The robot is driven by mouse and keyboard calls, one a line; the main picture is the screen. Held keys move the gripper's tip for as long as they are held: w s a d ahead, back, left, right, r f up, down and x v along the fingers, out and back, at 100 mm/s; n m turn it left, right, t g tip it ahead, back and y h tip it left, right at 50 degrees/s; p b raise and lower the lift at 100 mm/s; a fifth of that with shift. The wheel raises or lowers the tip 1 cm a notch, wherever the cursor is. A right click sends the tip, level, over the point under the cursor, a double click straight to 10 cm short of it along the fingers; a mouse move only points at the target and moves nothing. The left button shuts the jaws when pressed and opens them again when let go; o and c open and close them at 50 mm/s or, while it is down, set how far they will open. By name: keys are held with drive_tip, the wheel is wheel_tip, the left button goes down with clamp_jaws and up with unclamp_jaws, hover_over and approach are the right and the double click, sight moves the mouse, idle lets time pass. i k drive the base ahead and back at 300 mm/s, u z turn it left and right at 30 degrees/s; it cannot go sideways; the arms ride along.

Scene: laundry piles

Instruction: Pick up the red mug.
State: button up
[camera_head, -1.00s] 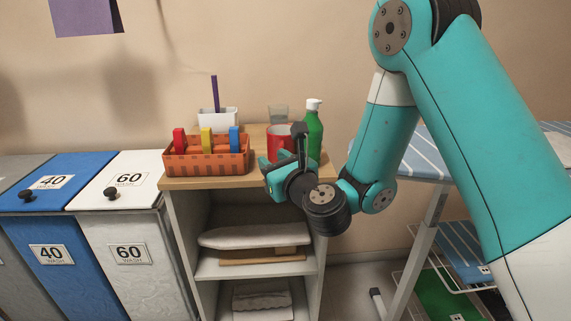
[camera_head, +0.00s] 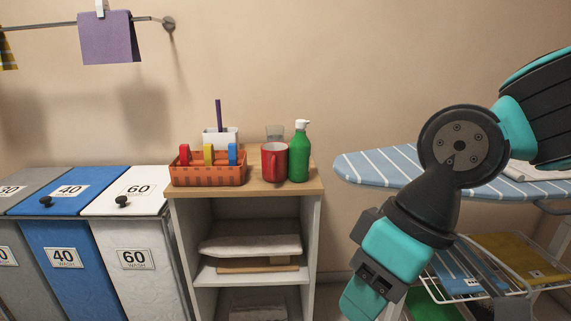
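The red mug (camera_head: 274,163) stands upright on the wooden top of the shelf unit (camera_head: 259,188). It is just left of the green bottle (camera_head: 300,152) and right of the orange basket (camera_head: 207,174). My gripper (camera_head: 366,300) is at the lower right, well to the right of the mug and below it, apart from the shelf unit. It points down and its tips are cut off or hidden, so I cannot see its opening. Nothing covers the mug.
An ironing board (camera_head: 375,169) is at the right, above a wire rack (camera_head: 520,285). Laundry bins (camera_head: 130,250) line the left. The space before the shelf unit looks clear.

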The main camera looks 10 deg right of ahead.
sight(275, 155)
drive_tip(key=z, duration=0.1)
drive_tip(key=i, duration=0.35)
drive_tip(key=u, duration=0.35)
drive_tip(key=k, duration=0.45)
drive_tip(key=z, duration=0.35)
drive_tip(key=i, duration=1)
drive_tip(key=u, duration=0.35)
